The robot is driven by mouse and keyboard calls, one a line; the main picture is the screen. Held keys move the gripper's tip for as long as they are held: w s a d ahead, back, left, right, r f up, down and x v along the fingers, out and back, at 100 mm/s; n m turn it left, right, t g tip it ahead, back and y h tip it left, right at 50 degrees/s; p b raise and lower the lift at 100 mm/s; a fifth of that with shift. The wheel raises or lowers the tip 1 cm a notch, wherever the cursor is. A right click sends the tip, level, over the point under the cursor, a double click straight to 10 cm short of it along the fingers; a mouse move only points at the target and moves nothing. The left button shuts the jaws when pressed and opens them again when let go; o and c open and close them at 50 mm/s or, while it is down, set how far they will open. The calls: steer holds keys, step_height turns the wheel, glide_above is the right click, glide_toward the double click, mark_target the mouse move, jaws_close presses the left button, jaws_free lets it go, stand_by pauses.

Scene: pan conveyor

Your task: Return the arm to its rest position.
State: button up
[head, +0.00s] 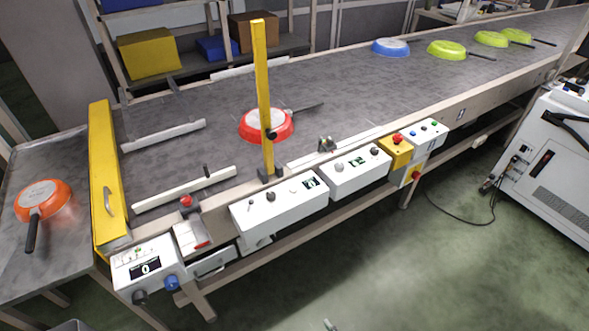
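No part of my arm can be made out for certain in the head view, and my gripper is not in view. A red pan (254,128) lies upside down on the grey conveyor (350,90), partly behind an upright yellow post (261,80). Its dark handle points right. An orange pan (44,194) lies upside down on the side table (62,254) at the left, handle toward the front. A blue pan (390,47) and several green pans (446,49) sit farther along the conveyor.
A yellow gate (102,178) with a handle stands at the conveyor's left end. White control boxes (280,203) with knobs and buttons line the front edge. A white machine (545,150) stands at the right. Shelves with boxes (150,53) are behind. The floor (400,270) in front is mostly clear.

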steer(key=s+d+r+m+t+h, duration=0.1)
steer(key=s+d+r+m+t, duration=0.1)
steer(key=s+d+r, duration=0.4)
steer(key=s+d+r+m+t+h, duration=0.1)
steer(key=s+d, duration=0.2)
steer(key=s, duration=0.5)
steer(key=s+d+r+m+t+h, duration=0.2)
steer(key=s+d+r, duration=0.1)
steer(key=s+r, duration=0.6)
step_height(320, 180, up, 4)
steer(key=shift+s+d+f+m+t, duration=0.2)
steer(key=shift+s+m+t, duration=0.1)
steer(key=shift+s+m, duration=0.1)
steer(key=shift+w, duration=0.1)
